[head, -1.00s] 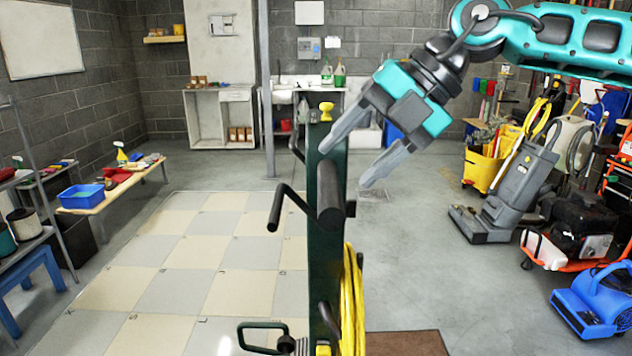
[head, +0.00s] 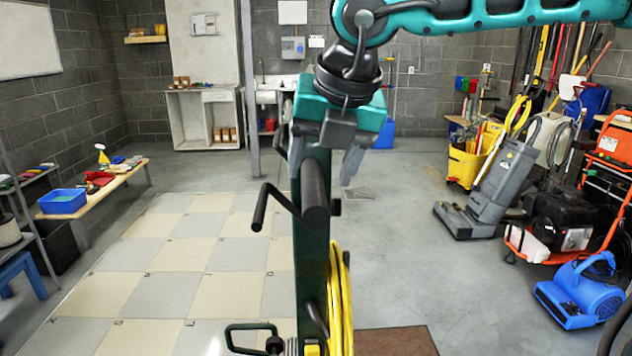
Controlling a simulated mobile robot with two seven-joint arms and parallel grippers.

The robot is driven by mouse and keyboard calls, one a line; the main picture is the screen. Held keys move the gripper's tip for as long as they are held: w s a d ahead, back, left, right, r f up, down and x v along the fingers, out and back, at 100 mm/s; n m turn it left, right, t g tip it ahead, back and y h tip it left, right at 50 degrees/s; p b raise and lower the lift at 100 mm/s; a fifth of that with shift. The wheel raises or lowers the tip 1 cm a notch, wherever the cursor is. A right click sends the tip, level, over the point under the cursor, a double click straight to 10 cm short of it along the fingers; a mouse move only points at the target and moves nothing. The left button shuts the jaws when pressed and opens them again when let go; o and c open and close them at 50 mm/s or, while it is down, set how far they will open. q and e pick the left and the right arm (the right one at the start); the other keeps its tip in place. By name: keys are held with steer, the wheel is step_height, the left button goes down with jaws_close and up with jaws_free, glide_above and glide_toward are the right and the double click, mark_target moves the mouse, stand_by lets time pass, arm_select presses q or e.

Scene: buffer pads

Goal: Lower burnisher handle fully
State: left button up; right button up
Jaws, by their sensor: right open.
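The burnisher handle, a dark green upright post (head: 311,245) with black grips (head: 314,195), stands upright in the middle of the head view. A black bar with a bent end reaches left from it. A yellow cord (head: 340,300) hangs coiled on its right side. My right gripper (head: 324,178) is open, pointing down at the top of the post. One grey finger is on the left and one on the right of the post's upper part. I cannot tell whether they touch it. My left gripper is not in view.
A checkered tile floor (head: 180,255) lies left of the post, and a brown mat (head: 395,342) lies at the lower right. A bench with a blue bin (head: 62,202) is at left. A grey upright machine (head: 490,190) and a blue blower (head: 582,292) are at right.

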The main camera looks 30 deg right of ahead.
mark_target(316, 182)
steer(key=shift+x, duration=1.85)
steer(key=shift+c, duration=0.4)
jaws_close()
